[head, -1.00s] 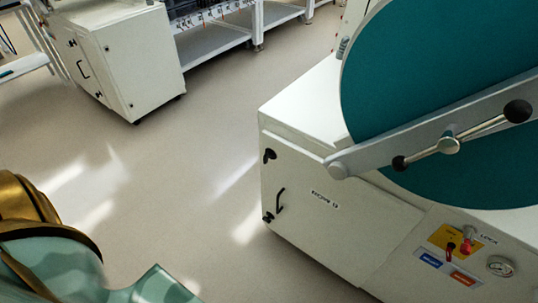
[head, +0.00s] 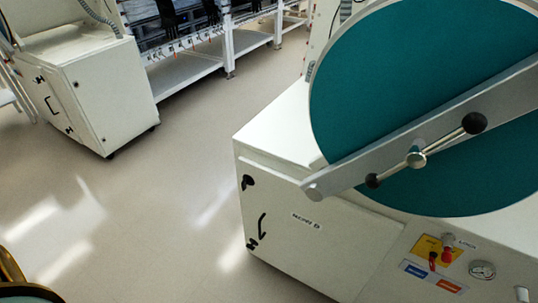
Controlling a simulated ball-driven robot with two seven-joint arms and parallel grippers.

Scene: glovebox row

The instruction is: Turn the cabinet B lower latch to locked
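A white cabinet (head: 330,248) stands under a large teal round door at the right. Its front carries a small label (head: 306,220), too blurred to read surely. Along the left edge of that front are a black upper latch (head: 247,182), a black handle (head: 262,225) and a small black lower latch (head: 252,244). The lower latch's setting is too small to tell. Nothing touches the latches. Neither gripper shows; only a gold and dark piece of my arm is at the bottom left corner.
The teal door (head: 420,110) has a grey bar (head: 345,172) with a black-knobbed handle (head: 416,158). A yellow panel with a red switch (head: 434,258) and a gauge (head: 482,270) sit lower right. Another white cabinet (head: 100,95) stands upper left. Floor (head: 165,220) between is clear.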

